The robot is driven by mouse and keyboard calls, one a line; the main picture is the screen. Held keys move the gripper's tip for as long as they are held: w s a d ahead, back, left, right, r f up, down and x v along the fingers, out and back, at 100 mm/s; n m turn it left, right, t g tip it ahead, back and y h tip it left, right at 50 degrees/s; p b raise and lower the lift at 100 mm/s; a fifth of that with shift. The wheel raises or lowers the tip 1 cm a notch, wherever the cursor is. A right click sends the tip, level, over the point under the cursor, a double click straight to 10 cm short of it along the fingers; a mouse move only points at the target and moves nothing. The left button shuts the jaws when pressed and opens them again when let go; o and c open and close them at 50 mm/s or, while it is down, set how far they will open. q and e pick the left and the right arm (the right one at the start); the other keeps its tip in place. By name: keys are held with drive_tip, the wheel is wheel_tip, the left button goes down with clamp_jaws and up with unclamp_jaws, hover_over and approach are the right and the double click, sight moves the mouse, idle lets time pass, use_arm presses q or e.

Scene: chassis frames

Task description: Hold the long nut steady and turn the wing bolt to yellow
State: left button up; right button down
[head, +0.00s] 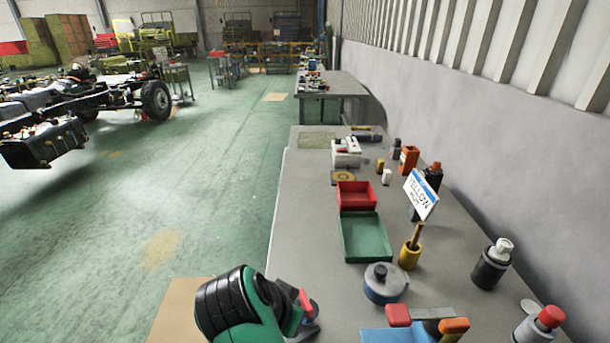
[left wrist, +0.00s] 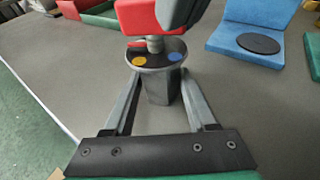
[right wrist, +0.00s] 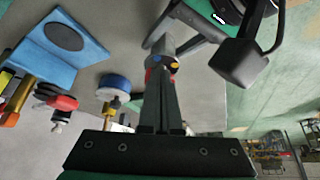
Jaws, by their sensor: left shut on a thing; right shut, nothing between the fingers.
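The long nut (left wrist: 158,88) is a grey upright piece between the fingers of my left gripper (left wrist: 157,95), which is shut on it. On its top end is a dark disc with a yellow dot (left wrist: 138,61), a blue dot (left wrist: 173,56) and a red mark (left wrist: 136,45). The wing bolt (left wrist: 140,16) has a red head above the disc on a short grey shaft. My right gripper (right wrist: 159,78) is shut and empty, its tips close to the bolt and disc.
A sign (head: 421,194) reading YELLOW stands on the bench. A red tray (head: 341,196), a green tray (head: 346,240) and a blue round container (head: 383,288) lie beyond my left gripper. A blue stand (left wrist: 250,25) is to the right. Bottles line the wall side.

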drive_tip(key=shift+s+d, duration=0.1)
drive_tip(key=shift+d, duration=0.35)
idle(0.3)
drive_tip(key=shift+s+a, duration=0.1)
drive_tip(key=shift+s, duration=0.3)
drive_tip(key=w+a+r, duration=0.1)
drive_tip(key=a+r, duration=0.2)
drive_tip(key=r, duration=0.4)
wheel_tip(320, 180, down, 7)
drive_tip(key=shift+w, duration=0.2)
idle(0.4)
drive_tip(key=shift+w+d, duration=0.35)
drive_tip(key=shift+d, duration=0.15)
idle(0.8)
